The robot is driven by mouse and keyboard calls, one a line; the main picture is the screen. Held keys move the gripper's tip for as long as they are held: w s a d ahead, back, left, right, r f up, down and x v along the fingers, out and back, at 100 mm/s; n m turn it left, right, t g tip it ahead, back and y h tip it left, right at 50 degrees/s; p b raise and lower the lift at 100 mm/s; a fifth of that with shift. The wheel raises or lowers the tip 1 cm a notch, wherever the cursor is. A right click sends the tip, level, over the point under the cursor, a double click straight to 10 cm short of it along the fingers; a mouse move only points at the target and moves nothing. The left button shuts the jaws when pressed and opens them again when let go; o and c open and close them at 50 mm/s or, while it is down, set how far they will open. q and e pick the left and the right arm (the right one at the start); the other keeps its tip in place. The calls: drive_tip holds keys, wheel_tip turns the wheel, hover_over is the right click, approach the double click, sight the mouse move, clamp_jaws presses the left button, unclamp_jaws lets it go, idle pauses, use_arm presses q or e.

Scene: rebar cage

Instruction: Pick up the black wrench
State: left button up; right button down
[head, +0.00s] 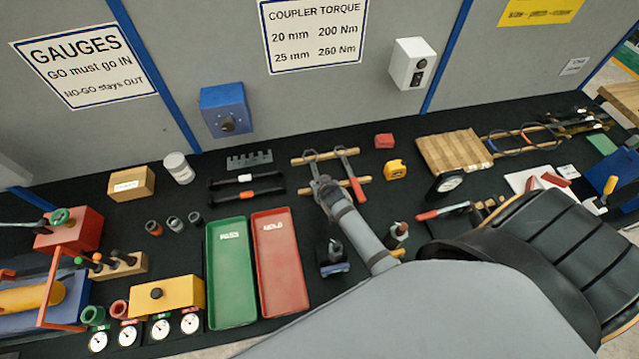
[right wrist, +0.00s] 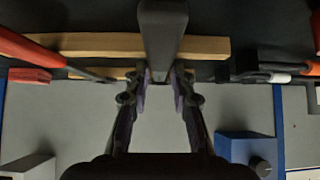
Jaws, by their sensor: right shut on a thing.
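The black wrench (head: 312,158) shows its dark jaw end in the head view, over the wooden strips of a rack (head: 325,157). My right gripper (head: 321,184) is shut on it, and the gripper and arm hide the rest of the handle. In the right wrist view the right gripper (right wrist: 160,84) closes on the dark wrench handle (right wrist: 163,38), which crosses in front of a wooden strip (right wrist: 110,43). I cannot tell whether the wrench is clear of the strips. My left gripper is not in view.
A red-handled wrench (head: 352,178) lies close on the right. Black bars (head: 246,197) lie left of the rack. Green (head: 231,275) and red (head: 279,265) trays stand in front left. A yellow tape measure (head: 395,169) lies right. The grey wall stands behind.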

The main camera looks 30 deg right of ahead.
drive_tip(key=shift+w+r, duration=0.1)
drive_tip(key=shift+r, duration=0.5)
drive_tip(key=s+r+b, duration=0.1)
drive_tip(key=s+r, duration=0.2)
drive_tip(key=s, duration=0.1)
drive_tip(key=s+d+r+b, duration=0.1)
drive_tip(key=s+r+b, duration=0.1)
drive_tip(key=s+r, duration=0.2)
drive_tip(key=s+d+r+b, duration=0.1)
drive_tip(key=s+r, duration=0.3)
drive_tip(key=s, duration=0.1)
drive_tip(key=shift+r, duration=0.15)
drive_tip(key=shift+s+r, duration=0.3)
drive_tip(key=shift+s, duration=0.2)
